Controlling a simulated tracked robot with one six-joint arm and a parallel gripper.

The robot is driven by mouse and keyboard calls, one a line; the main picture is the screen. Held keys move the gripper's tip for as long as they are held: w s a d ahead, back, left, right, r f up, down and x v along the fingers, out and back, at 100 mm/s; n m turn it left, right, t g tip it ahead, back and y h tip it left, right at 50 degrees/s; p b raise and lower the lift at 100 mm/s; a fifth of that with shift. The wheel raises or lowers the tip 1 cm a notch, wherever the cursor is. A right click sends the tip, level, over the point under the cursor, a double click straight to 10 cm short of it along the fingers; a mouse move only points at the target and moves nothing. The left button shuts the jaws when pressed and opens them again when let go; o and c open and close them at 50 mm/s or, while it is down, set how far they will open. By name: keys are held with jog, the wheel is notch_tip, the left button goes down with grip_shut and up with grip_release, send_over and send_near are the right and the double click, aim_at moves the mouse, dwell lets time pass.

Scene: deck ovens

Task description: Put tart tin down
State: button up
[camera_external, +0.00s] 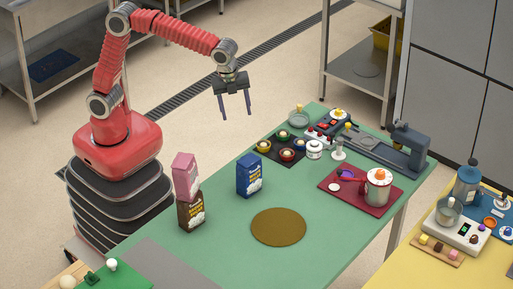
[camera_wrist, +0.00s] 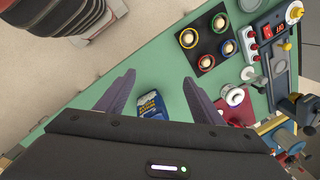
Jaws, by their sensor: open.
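My gripper (camera_external: 236,112) is open and empty, held high near the far-left edge of the green table (camera_external: 215,218). In the wrist view its two fingers (camera_wrist: 159,78) stand wide apart with nothing between them. A black tray (camera_external: 266,157) on the table holds several small round cups with coloured rims, including a red one (camera_external: 288,154); the tray also shows in the wrist view (camera_wrist: 208,47). I cannot tell for sure which thing is the tart tin. A flat round brown disc (camera_external: 278,227) lies bare on the table.
A blue packet (camera_external: 249,175) stands mid-table. A pink packet (camera_external: 185,176) sits on a brown one (camera_external: 191,213). A dark red tray (camera_external: 342,205) with a lidded pot (camera_external: 378,190) and a grey device (camera_external: 408,148) are to the right. Green surface around the disc is free.

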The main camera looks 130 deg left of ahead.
jog(key=s+d+r+n+t+h, duration=0.1)
jog(key=s+d+n+t, duration=0.3)
jog(key=s+d, duration=1.8)
jog(key=s+n, duration=0.1)
jog(key=n, duration=0.3)
jog(key=shift+r+t, duration=0.35)
jog(key=shift+t, duration=0.05)
jog(key=shift+o, duration=0.3)
jog(key=shift+d, duration=0.1)
